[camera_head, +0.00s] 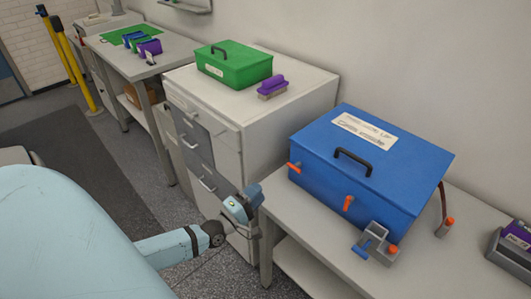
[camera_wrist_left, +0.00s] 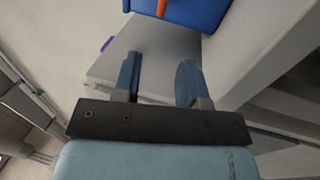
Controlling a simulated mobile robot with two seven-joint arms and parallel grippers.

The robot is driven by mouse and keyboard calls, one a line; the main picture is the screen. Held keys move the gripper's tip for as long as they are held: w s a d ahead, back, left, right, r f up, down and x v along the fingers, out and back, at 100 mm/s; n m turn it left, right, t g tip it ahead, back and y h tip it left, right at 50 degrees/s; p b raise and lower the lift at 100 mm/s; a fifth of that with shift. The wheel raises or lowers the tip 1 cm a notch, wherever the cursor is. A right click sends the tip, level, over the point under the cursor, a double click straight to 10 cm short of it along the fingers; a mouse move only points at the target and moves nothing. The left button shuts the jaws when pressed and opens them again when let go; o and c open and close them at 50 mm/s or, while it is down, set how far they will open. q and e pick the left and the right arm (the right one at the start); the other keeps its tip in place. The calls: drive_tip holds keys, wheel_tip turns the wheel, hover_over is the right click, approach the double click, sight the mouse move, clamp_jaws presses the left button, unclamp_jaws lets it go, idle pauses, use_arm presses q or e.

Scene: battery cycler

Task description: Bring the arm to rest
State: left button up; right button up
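My left arm (camera_head: 166,247) comes in from the lower left in the head view. Its gripper (camera_head: 246,203) hangs in front of the white drawer cabinet, left of the near table with the blue box. In the left wrist view the two blue fingers of the gripper (camera_wrist_left: 158,78) stand apart with nothing between them. The gripper is open and empty. My right gripper is in neither view.
The blue box (camera_head: 375,178) with orange latches stands on the near table (camera_head: 286,222). A small grey holder (camera_head: 376,243) sits before it. The drawer cabinet (camera_head: 316,92) bears a green box (camera_head: 234,66) and a purple item (camera_head: 272,86). Grey floor (camera_head: 100,175) is open at left.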

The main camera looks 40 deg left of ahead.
use_arm(q)
drive_tip(key=shift+s, duration=0.2)
idle(0.3)
drive_tip(key=shift+d, duration=0.1)
drive_tip(key=s+d+m+g+h+p, duration=0.1)
drive_tip(key=s+d+m+g+p, duration=0.8)
drive_tip(key=s+d+m, duration=0.5)
drive_tip(key=d+m+p, duration=0.2)
drive_tip(key=d+m, duration=0.3)
drive_tip(key=m, duration=0.1)
drive_tip(key=shift+d+r+h+p, duration=0.25)
drive_tip(key=shift+d+h+p, duration=0.15)
